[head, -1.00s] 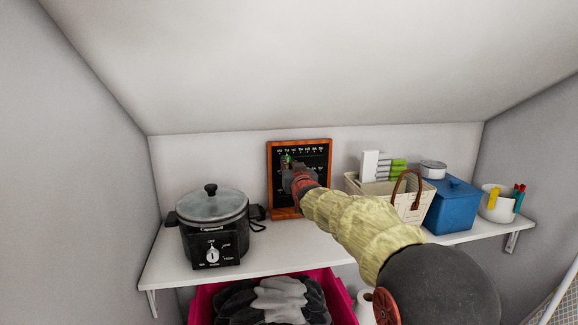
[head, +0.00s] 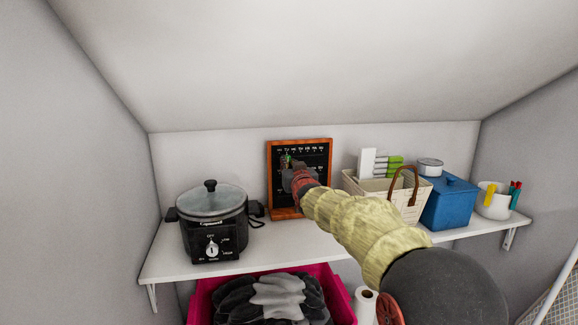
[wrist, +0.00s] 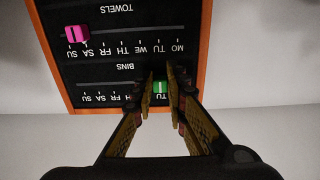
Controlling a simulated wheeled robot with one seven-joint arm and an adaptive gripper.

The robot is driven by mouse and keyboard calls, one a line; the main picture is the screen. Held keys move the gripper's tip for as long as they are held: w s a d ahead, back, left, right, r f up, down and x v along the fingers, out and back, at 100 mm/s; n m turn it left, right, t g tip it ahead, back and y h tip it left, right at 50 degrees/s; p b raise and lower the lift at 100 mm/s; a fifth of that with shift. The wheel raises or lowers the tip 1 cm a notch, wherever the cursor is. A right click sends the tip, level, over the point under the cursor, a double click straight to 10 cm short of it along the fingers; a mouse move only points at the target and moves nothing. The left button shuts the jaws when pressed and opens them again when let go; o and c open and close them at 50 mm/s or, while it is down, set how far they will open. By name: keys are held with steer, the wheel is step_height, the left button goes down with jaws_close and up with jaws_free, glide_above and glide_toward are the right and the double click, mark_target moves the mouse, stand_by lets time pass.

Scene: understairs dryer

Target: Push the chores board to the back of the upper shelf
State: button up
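The chores board (head: 317,152) has a black face with day letters and an orange wooden frame. It stands upright on the upper shelf (head: 270,246), near the back wall; any gap behind it is hidden. The wrist view shows its face (wrist: 120,50) upside down, with a pink slider (wrist: 77,34) and a green slider (wrist: 160,88). My gripper (head: 290,167) is in front of the board's left-middle part. In the wrist view its fingertips (wrist: 161,85) are a narrow gap apart, with the green slider showing between them. I cannot tell whether they touch the board.
A black slow cooker (head: 212,225) stands left of the board. A cream basket (head: 376,188), a blue box (head: 450,205) and a white mug (head: 492,205) stand to the right. A pink bin (head: 340,295) with dark cloth is below. The sloped ceiling (head: 300,60) is overhead.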

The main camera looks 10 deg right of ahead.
steer(key=o, duration=0.5)
steer(key=s, duration=1.2)
stand_by(0.3)
steer(key=s+f+g+b, duration=0.4)
steer(key=s+f+b, duration=0.3)
steer(key=s+f, duration=0.7)
steer(key=s+f+g+b, duration=0.4)
steer(key=s+f+b, duration=0.3)
steer(key=s+f, duration=0.8)
steer(key=s+f+g+b, duration=0.4)
steer(key=s+f+b, duration=0.3)
steer(key=s+f, duration=0.8)
steer(key=shift+s+a+f+b, duration=0.1)
steer(key=shift+s+f+b, duration=0.1)
steer(key=shift+s, duration=0.45)
steer(key=shift+s+a+f+b, duration=0.1)
steer(key=shift+s+b, duration=0.05)
steer(key=shift+s, duration=0.5)
